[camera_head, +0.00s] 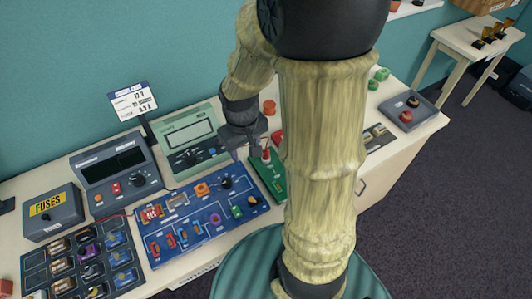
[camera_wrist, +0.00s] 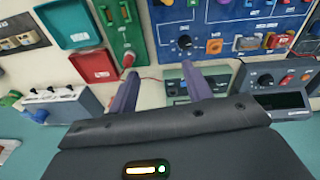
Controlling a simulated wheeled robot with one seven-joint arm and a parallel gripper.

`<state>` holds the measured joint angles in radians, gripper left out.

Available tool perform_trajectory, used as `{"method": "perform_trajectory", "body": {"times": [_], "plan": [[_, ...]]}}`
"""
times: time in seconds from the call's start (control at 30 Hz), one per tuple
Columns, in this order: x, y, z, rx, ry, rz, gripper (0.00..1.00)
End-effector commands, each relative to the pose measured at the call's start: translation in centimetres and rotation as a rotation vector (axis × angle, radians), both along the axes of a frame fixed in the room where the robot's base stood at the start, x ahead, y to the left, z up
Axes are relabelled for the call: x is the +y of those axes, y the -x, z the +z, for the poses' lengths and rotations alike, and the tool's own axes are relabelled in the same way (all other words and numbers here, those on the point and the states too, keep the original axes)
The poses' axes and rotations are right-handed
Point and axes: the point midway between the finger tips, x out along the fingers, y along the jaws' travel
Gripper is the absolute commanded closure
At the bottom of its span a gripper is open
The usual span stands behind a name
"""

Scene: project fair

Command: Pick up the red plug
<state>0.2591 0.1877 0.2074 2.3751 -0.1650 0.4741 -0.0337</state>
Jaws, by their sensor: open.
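The red plug (camera_head: 266,155) stands at the upper end of a narrow green board on the bench. In the wrist view the red plug (camera_wrist: 128,60) is small, with a thin red lead running from it, just beyond the tip of the left finger. My gripper (camera_head: 248,150) is above the bench beside the plug, pointing down. In the wrist view my gripper (camera_wrist: 160,69) has its two purple-grey fingers apart, with nothing between them. The plug is not between the fingers. The green board (camera_wrist: 122,28) runs up and away from the plug there.
A blue circuit board (camera_head: 205,218) lies left of the green board. A green meter (camera_head: 192,143), a grey meter (camera_head: 118,178) and a fuse box (camera_head: 52,210) stand behind. A red tray (camera_wrist: 93,65) sits close beside the plug. My arm hides part of the bench.

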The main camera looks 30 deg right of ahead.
Motion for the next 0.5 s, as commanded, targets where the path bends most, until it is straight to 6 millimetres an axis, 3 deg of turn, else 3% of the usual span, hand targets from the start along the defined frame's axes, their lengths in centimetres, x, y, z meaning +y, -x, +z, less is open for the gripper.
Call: {"method": "perform_trajectory", "body": {"times": [0.3, 0.5], "plan": [[-6.8, -5.9, 0.1, 0.110, -0.016, 0.106, 0.51], [-10.2, -7.9, 0.1, 0.114, -0.035, 0.133, 0.51]]}}
